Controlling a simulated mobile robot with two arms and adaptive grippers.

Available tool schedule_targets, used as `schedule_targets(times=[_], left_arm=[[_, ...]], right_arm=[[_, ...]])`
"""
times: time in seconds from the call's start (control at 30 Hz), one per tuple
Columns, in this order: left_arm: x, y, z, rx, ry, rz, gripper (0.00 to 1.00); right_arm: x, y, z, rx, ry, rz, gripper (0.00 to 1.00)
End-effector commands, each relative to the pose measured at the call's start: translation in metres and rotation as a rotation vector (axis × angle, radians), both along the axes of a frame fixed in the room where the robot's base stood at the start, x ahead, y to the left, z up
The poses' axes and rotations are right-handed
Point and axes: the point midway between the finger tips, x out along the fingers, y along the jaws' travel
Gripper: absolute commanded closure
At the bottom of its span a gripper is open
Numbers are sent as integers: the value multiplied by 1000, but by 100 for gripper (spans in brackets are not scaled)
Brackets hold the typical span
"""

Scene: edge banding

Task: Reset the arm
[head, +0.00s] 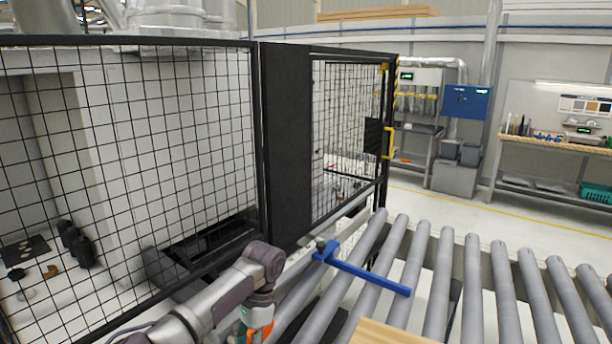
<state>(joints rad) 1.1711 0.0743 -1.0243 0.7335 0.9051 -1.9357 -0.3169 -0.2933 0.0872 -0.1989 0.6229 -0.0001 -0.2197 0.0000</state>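My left arm (205,308) comes in from the bottom left and bends at a dark purple-grey joint (264,258). Its wrist hangs down from that joint. An orange part of my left gripper (261,330) shows at the bottom edge, beside the roller conveyor. The frame edge cuts the gripper off, so I cannot tell whether its fingers are open or hold anything. My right arm and gripper are out of view.
A black mesh fence (150,140) stands close beyond my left arm. A blue bar (365,272) lies across the roller conveyor (470,290), with a wooden board (390,335) at the bottom. A workbench (550,148) and blue box (466,100) stand behind, past clear floor.

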Motion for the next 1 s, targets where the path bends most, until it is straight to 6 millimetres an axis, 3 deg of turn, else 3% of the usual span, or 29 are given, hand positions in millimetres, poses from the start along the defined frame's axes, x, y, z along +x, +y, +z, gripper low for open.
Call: schedule_targets(times=[0.03,0.2,0.33,0.47,0.57,0.7,1.0], left_arm=[[-14,-13,-22,-26,5,-24,58],[-69,-57,-88,-150,-27,-72,58],[-115,-81,-121,-259,-83,-43,58],[-158,-89,-139,-350,-157,42,58],[-188,-82,-144,-396,-224,138,58],[-227,-54,-142,-414,-328,298,58],[-281,13,-120,-342,-493,522,58]], right_arm=[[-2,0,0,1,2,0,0],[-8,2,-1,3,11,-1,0],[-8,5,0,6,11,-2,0],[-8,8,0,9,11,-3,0],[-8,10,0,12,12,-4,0],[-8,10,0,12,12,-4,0],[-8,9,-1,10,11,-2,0]])
